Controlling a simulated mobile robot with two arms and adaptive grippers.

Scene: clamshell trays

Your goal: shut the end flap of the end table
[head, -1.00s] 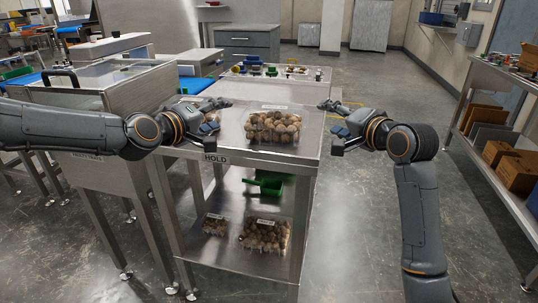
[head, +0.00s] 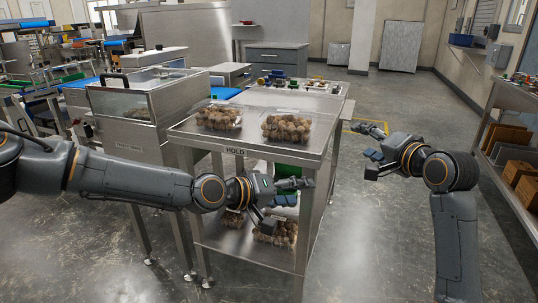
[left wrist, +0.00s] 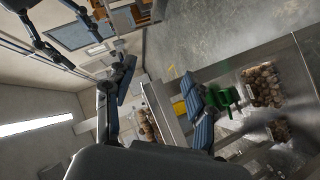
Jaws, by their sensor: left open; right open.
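The steel end table, marked HOLD (head: 235,152), stands in the middle of the head view. Its top (head: 255,146) carries two clear clamshell trays of brown, rounded items, the left tray (head: 218,117) and the right tray (head: 286,127). I cannot make out an end flap clearly. My left gripper (head: 286,206) is open and empty, in front of the table below its top, and hides part of the lower shelf. My right gripper (head: 366,150) is open and empty, off the table's right side. The left wrist view shows the tabletop edge (left wrist: 163,108) tilted.
The lower shelf (head: 225,246) holds more trays and a green object, shown in the left wrist view (left wrist: 224,97). A steel machine (head: 135,110) stands left of the table. A rack with boxes (head: 505,160) is at the right. Floor between table and rack is clear.

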